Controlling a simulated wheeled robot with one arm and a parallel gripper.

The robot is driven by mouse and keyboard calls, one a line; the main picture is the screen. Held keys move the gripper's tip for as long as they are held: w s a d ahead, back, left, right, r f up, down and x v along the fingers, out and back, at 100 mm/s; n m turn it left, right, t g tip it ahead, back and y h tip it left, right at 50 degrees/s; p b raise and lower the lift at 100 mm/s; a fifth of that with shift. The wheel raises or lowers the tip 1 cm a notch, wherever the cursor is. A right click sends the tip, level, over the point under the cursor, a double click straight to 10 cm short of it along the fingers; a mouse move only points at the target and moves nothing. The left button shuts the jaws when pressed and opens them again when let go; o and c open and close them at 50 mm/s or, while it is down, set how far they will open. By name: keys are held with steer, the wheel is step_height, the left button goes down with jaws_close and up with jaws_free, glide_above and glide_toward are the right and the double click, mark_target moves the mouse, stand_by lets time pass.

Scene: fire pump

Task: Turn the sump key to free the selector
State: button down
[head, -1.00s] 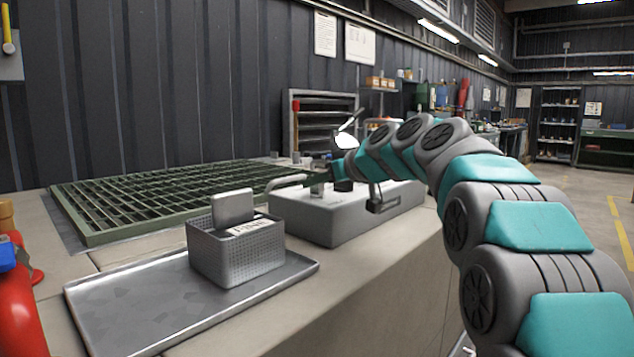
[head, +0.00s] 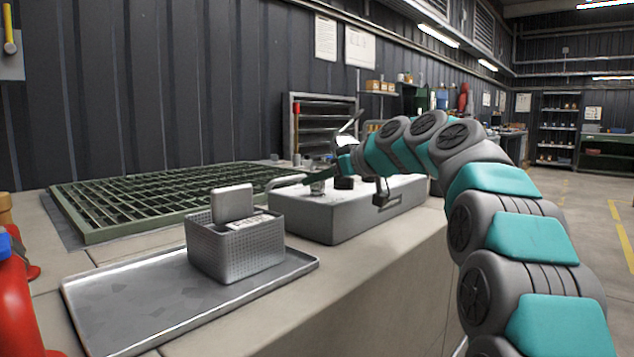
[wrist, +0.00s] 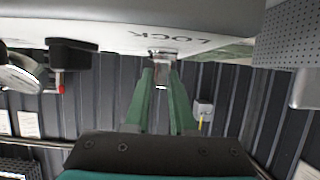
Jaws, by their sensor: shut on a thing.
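My gripper (wrist: 161,72) shows two green fingers in the wrist view, shut on a small metal piece, the sump key (wrist: 161,58), by the box's edge. The grey box (head: 335,222) stands on the counter; its upper face carries the word LOCK (wrist: 160,36), upside down in the wrist view. I cannot tell how far the key is turned.
A perforated metal basket (head: 235,250) with an upright grey tab stands on a metal tray (head: 150,310) at the front left. A green grating (head: 150,196) lies behind. Red equipment (head: 18,310) is at the left edge. The counter strip right of the tray is bare.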

mark_target(344, 201)
steer(key=c, duration=0.8)
jaws_free()
steer(key=shift+o, duration=0.2)
steer(key=v, duration=0.7)
steer(key=shift+s+d+r, duration=0.2)
steer(key=shift+d, duration=0.05)
